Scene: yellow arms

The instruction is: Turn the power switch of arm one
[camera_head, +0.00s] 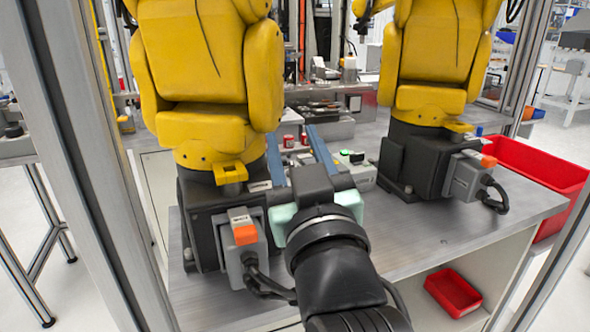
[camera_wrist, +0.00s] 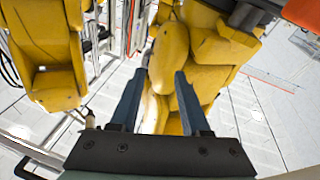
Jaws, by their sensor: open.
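Two yellow arms stand on dark bases on a grey table. The left yellow arm (camera_head: 205,70) has a grey switch box (camera_head: 247,258) with an orange switch (camera_head: 245,235) at its base front. The right yellow arm (camera_head: 435,60) has a similar box (camera_head: 464,178) with an orange switch (camera_head: 488,161). Their small labels are too blurred to read. My gripper (camera_head: 291,135) is open and empty, its blue fingers right of the left arm, beyond and right of its switch box. In the wrist view, my gripper (camera_wrist: 160,72) faces a yellow arm (camera_wrist: 200,65); no switch can be made out there.
Black cables hang from both switch boxes. A metal frame post (camera_head: 75,150) stands at the left. A red bin (camera_head: 530,175) is beyond the table's right edge, and a small red tray (camera_head: 453,292) is below. The table front right of my arm (camera_head: 430,240) is clear.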

